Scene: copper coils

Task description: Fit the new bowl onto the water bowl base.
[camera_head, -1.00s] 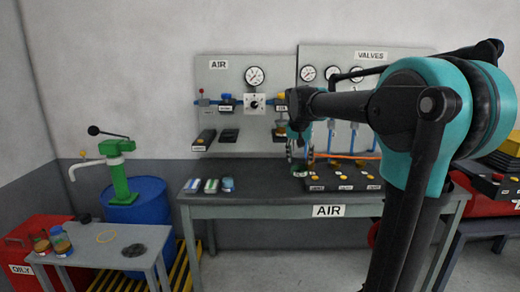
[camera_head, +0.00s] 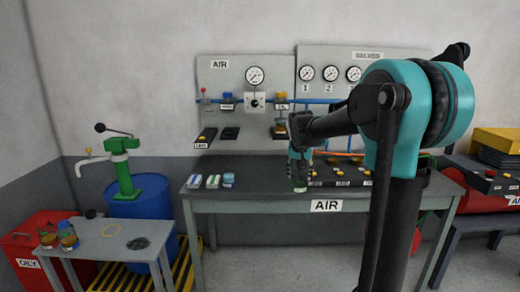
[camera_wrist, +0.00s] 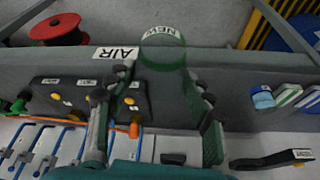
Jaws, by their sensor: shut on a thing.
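The new bowl (camera_wrist: 163,54) is a clear green cup with a NEW label, seen in the wrist view. My gripper (camera_wrist: 163,82) is shut on it, one finger on each side. In the head view, my gripper (camera_head: 299,160) points down over the front part of the AIR bench, and the bowl (camera_head: 299,187) shows small and green below it. The water bowl base (camera_head: 228,97) appears to be the blue-topped fitting on the wall panel, left of the round dial; its label is too small to read surely. The bowl is well apart from it, lower and to the right.
An amber-bowled unit (camera_head: 281,128) hangs right of the dial. Black shelves (camera_head: 229,133) stick out below the fittings. Small packs (camera_head: 212,181) and a blue round item (camera_head: 228,180) lie on the bench's left end. Black valve boxes (camera_head: 345,175) stand right of my gripper.

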